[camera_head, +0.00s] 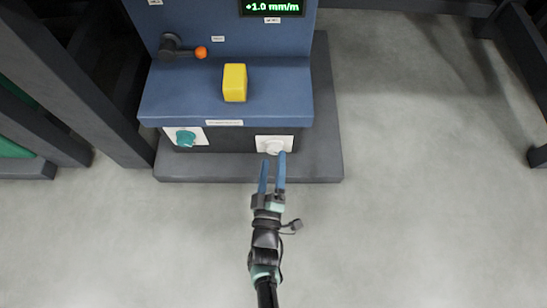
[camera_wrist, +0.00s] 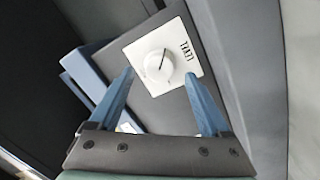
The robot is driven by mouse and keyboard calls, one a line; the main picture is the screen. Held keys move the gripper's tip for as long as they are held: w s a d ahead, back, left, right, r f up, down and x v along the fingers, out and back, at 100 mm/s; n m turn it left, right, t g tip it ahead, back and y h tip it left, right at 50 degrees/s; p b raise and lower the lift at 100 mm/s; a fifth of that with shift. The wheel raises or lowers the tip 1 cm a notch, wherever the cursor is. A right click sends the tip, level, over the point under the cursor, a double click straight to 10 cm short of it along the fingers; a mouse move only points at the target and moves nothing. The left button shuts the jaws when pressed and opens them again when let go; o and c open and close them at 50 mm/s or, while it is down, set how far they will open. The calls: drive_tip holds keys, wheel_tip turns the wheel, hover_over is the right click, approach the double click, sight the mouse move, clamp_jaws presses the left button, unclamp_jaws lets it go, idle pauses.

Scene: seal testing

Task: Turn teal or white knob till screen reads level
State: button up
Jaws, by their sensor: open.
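The white knob (camera_head: 274,146) sits on a white square plate on the right of the machine's lower front. In the wrist view the white knob (camera_wrist: 158,66) shows a dark pointer line, and its plate has a printed label, apparently "LEVEL". The teal knob (camera_head: 185,138) is on a similar plate at the left. The screen (camera_head: 271,7) reads +1.0 mm/m in green. My gripper (camera_head: 272,168) is open, its blue fingers pointing at the white knob. In the wrist view the fingertips (camera_wrist: 160,72) appear either side of the knob; whether they touch it is unclear.
A yellow block (camera_head: 234,82) stands on the blue ledge (camera_head: 180,100) above the knobs. A lever with an orange ball (camera_head: 201,52) is at the upper left. A dark base plate (camera_head: 240,168) juts out below. Dark frame posts stand left and right; the grey floor (camera_head: 420,220) is clear.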

sight(274, 147)
drive_tip(key=shift+w+d+b, duration=0.15)
drive_tip(key=shift+w+b, duration=0.3)
drive_tip(key=shift+w, duration=0.9)
clamp_jaws()
